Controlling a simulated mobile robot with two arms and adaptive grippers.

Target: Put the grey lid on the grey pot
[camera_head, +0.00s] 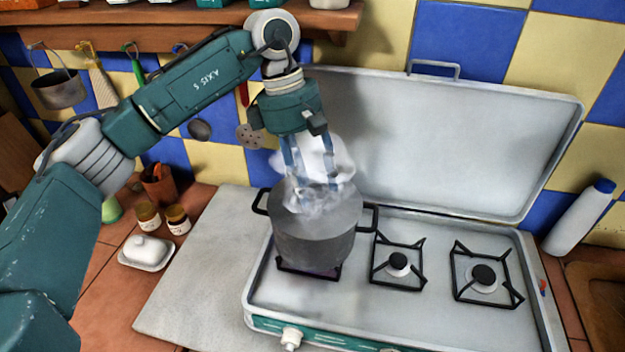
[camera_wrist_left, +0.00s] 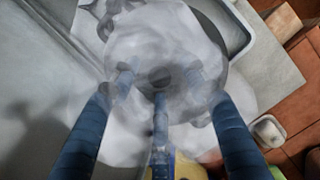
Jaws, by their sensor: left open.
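The grey pot (camera_head: 313,243) stands upright on the left burner of the stove, its two dark handles at the sides. White steam hides much of its top. My left gripper (camera_head: 312,184) points straight down over the pot, its fingers open and their tips in the steam. In the left wrist view, a dark round knob, seemingly of the grey lid (camera_wrist_left: 160,76), shows blurred between the spread fingertips. The lid appears to lie over the pot mouth, but steam hides whether it sits flush on the rim. My right gripper is not in view.
The raised stove cover (camera_head: 450,140) stands close behind the pot. Two free burners (camera_head: 398,262) are to the right. A white butter dish (camera_head: 147,252) and two small jars (camera_head: 178,220) stand at the left. Utensils hang under a wooden shelf (camera_head: 345,18). A white bottle (camera_head: 578,220) is at the right.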

